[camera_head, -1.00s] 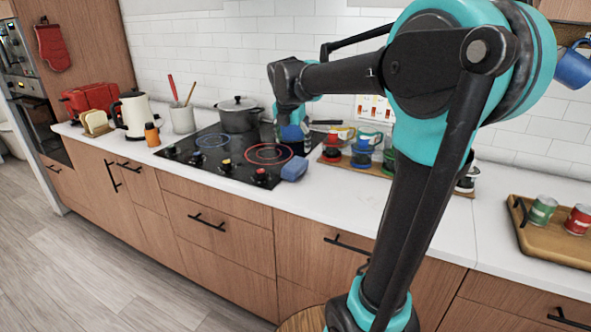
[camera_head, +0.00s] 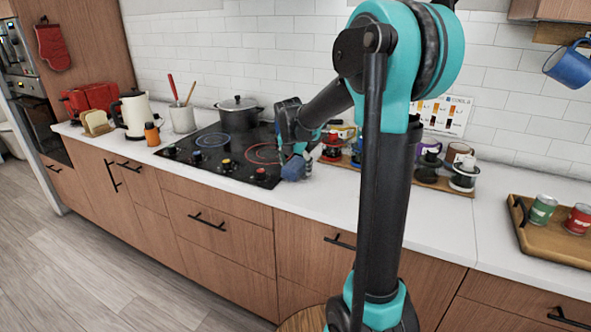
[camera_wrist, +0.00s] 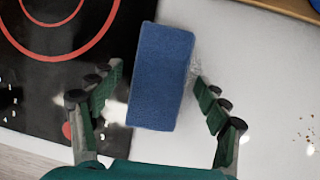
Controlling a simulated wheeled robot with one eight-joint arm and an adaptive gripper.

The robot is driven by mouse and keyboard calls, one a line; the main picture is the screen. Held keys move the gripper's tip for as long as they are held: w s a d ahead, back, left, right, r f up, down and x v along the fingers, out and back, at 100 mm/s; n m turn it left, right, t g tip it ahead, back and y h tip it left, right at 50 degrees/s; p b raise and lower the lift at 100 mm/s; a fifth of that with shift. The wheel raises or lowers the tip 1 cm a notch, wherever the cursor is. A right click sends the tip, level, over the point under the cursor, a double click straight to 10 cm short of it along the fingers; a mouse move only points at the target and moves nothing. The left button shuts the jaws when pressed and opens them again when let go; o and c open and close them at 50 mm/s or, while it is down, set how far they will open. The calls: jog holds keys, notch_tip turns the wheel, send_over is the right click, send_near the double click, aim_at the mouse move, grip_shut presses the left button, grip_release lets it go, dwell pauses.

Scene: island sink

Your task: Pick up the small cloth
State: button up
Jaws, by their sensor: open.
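The small cloth (camera_head: 293,169) is a folded blue block at the right edge of the black cooktop, on the white counter. In the wrist view the cloth (camera_wrist: 161,77) lies between the two fingers of my gripper (camera_wrist: 155,95), with its near end reaching in between them. My gripper (camera_head: 297,150) is open, with a gap between each finger and the cloth. In the head view my gripper is right at the cloth and partly covers it.
The cooktop (camera_head: 215,158) lies left of the cloth, with a pot (camera_head: 238,113) at its back. A wooden board with cups and jars (camera_head: 333,152) stands close to the right. Some crumbs (camera_wrist: 308,138) lie on the counter to the right.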

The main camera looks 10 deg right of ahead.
aim_at(295, 164)
jog(key=shift+c, duration=0.4)
jog(key=c, duration=1.3)
jog(key=shift+o, duration=0.2)
notch_tip(295, 164, up, 20)
